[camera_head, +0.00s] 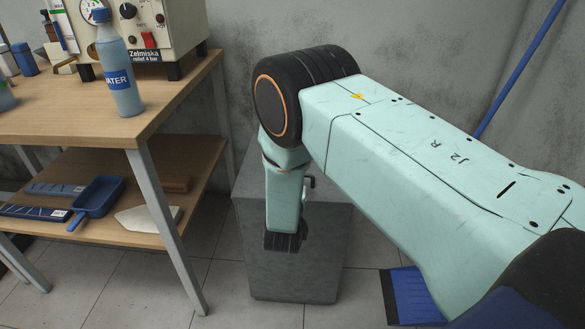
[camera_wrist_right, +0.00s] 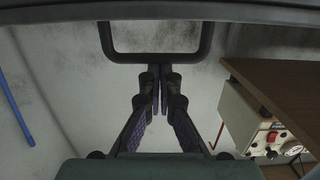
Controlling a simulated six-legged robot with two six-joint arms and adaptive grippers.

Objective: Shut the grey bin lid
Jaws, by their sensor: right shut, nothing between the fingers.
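The grey bin (camera_head: 325,262) stands on the floor in the middle of the head view, right of the workbench. Its grey top (camera_head: 247,187) is largely covered by my right arm; what shows looks flat, but I cannot tell whether the lid is fully down. A small dark handle (camera_head: 311,182) rises from it, and it shows as a dark U-shaped bar in the right wrist view (camera_wrist_right: 155,57). My right gripper (camera_wrist_right: 160,76) is shut and empty, its tips close to the bar; I cannot tell if they touch. My left gripper is out of sight.
A wooden workbench (camera_head: 160,105) stands left of the bin, with a water bottle (camera_head: 119,65) and a control box (camera_head: 158,30) on it. Its lower shelf holds a blue dustpan (camera_head: 97,197). A blue pole (camera_head: 520,65) leans at the right, and a blue item (camera_head: 412,292) lies on the floor.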

